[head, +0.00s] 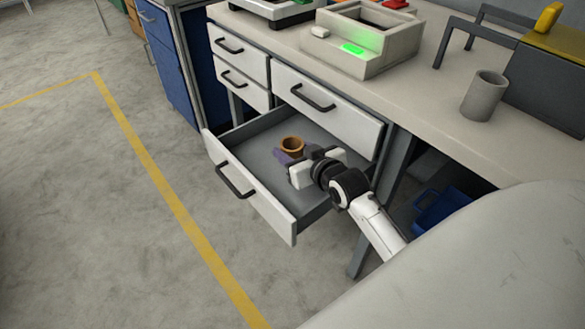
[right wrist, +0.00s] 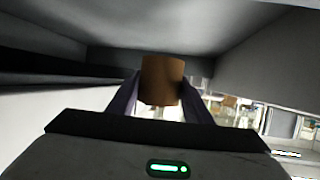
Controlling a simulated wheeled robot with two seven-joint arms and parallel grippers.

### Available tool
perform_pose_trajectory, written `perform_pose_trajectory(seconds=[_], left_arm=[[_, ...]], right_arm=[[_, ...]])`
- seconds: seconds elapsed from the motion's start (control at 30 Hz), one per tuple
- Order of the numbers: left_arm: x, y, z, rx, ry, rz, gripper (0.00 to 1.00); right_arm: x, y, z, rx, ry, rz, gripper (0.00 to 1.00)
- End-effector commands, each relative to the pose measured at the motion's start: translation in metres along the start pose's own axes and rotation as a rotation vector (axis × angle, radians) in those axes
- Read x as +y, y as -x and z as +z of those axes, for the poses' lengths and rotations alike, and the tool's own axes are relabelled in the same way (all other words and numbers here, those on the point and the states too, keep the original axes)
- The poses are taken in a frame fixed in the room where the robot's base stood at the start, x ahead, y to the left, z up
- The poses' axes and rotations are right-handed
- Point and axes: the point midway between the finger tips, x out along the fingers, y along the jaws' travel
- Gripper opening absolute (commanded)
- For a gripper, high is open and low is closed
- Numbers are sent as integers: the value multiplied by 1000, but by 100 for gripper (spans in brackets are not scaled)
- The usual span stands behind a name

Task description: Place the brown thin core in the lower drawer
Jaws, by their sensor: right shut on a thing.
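The brown thin core (head: 291,146) is a small hollow brown cylinder. In the head view it is over the inside of the open lower drawer (head: 272,206). My right gripper (head: 291,155) reaches in over the drawer's right side and is shut on the core. In the right wrist view the core (right wrist: 161,80) is between the two dark fingers. I cannot tell whether the core touches the drawer floor. The drawer has white fronts with a dark handle and a grey inside. My left gripper is not in view.
A closed drawer (head: 325,105) sits just above the open one, close to my arm. Two small closed drawers are to its left. On the worktop (head: 425,95) are a beige device (head: 362,40) with a green light and a grey cup (head: 484,95). A blue crate (head: 440,207) stands below.

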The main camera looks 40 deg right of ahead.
Motion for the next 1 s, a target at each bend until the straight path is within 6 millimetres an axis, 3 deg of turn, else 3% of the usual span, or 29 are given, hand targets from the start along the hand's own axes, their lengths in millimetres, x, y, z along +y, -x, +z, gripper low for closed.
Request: perform_pose_trajectory(seconds=[0.43, 0.83, 0.87, 0.93, 1.0], left_arm=[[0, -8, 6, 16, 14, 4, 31], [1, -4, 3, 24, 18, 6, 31], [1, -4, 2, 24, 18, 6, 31], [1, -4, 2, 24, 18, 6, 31], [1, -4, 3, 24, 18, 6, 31]], right_arm=[[-1, -20, 48, -1, -1, -1, 24], [-1, -21, 52, 0, 0, -1, 24], [-1, -21, 52, 0, 0, -1, 49], [-1, -21, 51, 0, 0, -1, 61], [-1, -21, 51, 0, 0, -1, 64]])
